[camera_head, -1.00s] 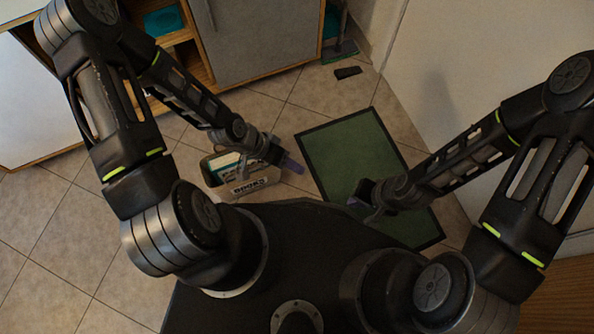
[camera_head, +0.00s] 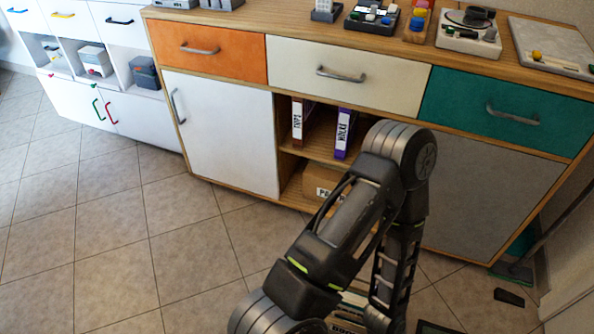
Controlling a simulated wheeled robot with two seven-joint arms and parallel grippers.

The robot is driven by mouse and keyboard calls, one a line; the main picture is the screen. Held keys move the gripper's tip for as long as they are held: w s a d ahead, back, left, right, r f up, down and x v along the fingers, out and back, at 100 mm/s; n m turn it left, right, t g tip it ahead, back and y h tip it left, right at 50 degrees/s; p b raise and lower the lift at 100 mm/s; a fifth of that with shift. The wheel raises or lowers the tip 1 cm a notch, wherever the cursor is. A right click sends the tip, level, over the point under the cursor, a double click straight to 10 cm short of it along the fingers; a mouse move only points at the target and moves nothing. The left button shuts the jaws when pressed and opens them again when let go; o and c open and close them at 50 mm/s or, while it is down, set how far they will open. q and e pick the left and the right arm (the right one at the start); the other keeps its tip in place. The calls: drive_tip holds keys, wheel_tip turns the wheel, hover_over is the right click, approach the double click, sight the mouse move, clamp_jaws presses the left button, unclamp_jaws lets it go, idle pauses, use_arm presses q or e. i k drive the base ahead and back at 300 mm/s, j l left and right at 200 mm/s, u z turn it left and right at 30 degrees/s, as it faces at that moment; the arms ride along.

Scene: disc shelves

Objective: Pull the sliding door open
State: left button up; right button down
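A wooden cabinet holds a white door panel (camera_head: 222,130) at its left, with a grey handle (camera_head: 177,105) near its left edge. A grey panel (camera_head: 485,195) covers the cabinet's right part; my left arm hides its left edge. Between the two panels is an open shelf compartment (camera_head: 318,150). I cannot tell which panel is the sliding door. My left arm stands in front of the cabinet, its forearm running down to the bottom edge. My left gripper is below the picture. My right arm and gripper are not in view.
Orange (camera_head: 215,50), cream (camera_head: 345,75) and teal (camera_head: 510,110) drawers line the cabinet top. Binders and a box (camera_head: 320,184) fill the middle shelves. A white cabinet (camera_head: 125,75) stands at left. A dark thing (camera_head: 509,297) lies at lower right. The tiled floor at left is clear.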

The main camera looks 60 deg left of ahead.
sight(228, 131)
drive_tip(key=u, duration=2.5)
drive_tip(key=i+j+z, duration=0.85)
drive_tip(key=j, duration=0.2)
drive_tip(key=j+z, duration=0.3)
drive_tip(key=j, duration=0.15)
drive_tip(key=i+j+z, duration=0.15)
drive_tip(key=i, duration=0.15)
